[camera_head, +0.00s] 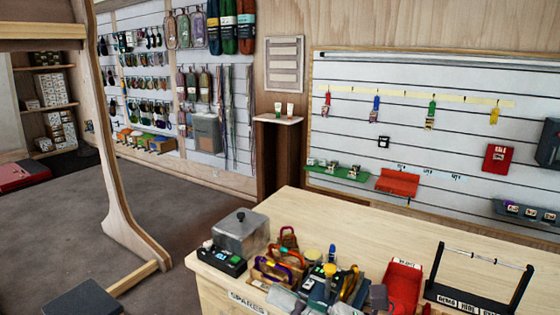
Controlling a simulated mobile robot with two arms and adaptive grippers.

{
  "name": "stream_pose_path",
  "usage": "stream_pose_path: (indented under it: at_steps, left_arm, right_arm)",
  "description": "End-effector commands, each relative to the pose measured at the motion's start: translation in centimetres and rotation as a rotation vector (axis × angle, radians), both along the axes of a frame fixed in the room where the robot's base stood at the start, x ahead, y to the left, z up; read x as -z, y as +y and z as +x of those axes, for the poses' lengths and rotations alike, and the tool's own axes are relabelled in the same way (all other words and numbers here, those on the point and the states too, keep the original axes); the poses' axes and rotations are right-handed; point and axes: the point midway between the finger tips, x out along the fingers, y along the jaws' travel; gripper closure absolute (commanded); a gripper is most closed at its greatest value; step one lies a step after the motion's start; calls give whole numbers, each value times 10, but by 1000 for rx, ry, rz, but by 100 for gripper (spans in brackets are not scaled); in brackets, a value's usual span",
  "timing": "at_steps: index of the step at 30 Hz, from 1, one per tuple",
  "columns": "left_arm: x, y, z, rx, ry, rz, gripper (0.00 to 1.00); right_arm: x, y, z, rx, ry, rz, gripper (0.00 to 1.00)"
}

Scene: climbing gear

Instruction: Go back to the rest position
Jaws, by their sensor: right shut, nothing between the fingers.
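My right gripper is hard to tell apart from the crowded dark and grey shapes at the bottom middle of the head view. It is shut with nothing between its fingers. Its exact place against the gear there is unclear. My left gripper is not in view. The light wooden counter (385,232) fills the lower right. On it a wooden tray marked SPARES (247,301) and the mixed gear around it stand close together.
A grey metal box (240,232), a black case (222,262), a red bin (403,285) and a black rack (470,300) stand on the counter. Its back part is clear. A wooden frame post (118,190) rises at left. A slatted wall (400,120) stands behind.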

Motion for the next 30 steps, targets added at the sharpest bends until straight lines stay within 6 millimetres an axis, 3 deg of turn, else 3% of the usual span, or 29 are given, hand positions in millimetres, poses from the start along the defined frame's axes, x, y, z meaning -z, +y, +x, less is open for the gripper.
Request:
stream_pose_path:
  at_steps: [2, 5, 8, 11, 15, 18, 21, 28, 29, 30]
  left_arm:
    - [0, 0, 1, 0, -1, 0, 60]
    - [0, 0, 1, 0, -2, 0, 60]
    - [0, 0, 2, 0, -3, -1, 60]
    - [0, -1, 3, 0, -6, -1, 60]
    - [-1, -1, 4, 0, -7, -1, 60]
    - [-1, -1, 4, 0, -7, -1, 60]
    - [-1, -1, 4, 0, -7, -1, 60]
    - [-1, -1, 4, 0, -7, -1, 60]
    - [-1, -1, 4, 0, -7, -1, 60]
    - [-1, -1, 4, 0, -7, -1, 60]
  right_arm:
    - [-8, -25, 22, 118, 248, 249, 100]
    - [8, -71, 50, 276, 576, 549, 100]
    - [56, -120, 65, 450, 913, 832, 100]
    - [122, -160, 58, 630, 1230, 1081, 100]
    - [210, -192, 14, 877, 1602, 1350, 100]
    - [254, -201, -25, 1033, 1794, 1480, 100]
    - [285, -204, -62, 1163, 1940, 1571, 100]
    - [325, -202, -138, 1429, 2180, 1702, 100]
    - [328, -201, -148, -1450, -2187, -1701, 100]
    - [332, -200, -161, -1446, -2147, -1659, 100]
